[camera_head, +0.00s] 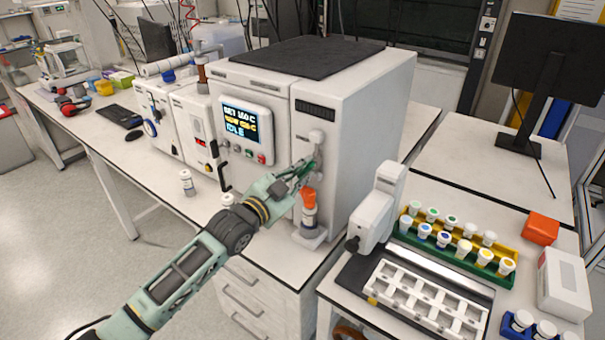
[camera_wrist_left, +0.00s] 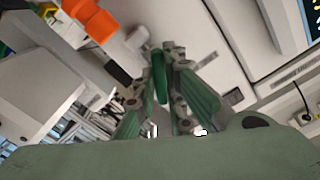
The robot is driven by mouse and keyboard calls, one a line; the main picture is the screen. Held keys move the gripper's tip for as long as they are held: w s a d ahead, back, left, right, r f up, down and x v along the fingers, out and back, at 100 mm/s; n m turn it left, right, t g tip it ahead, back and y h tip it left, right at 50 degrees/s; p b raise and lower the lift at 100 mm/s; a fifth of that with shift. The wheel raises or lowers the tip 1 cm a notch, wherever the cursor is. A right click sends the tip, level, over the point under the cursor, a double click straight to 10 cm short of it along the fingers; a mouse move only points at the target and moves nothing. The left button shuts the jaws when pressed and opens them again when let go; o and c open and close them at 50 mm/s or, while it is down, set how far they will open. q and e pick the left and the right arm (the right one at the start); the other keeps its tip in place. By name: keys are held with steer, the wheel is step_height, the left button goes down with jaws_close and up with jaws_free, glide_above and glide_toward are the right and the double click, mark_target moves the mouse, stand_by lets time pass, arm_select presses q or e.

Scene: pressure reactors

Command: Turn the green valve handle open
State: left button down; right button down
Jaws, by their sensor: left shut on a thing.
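The green valve handle (camera_wrist_left: 160,78) shows in the left wrist view as a slim green bar between the two fingers of my left gripper (camera_wrist_left: 161,62). The gripper is shut on it. In the head view my left gripper (camera_head: 303,172) is at the front of the white reactor cabinet (camera_head: 355,130), just below a light grey fitting (camera_head: 316,136). There the fingers hide most of the handle, and I cannot tell its exact angle. My right gripper is not in view.
A bottle with an orange cap (camera_head: 309,208) stands close below my left gripper. A white device (camera_head: 376,210), a vial rack (camera_head: 460,243) and a white tray (camera_head: 424,302) stand to the right.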

arm_select(q)
steer(key=n, duration=0.4)
steer(key=shift+f, duration=0.2)
steer(key=shift+n+b, duration=0.3)
steer(key=shift+n, duration=0.9)
steer(key=c, duration=1.8)
jaws_free()
steer(key=shift+r, duration=0.1)
steer(key=v, duration=1.2)
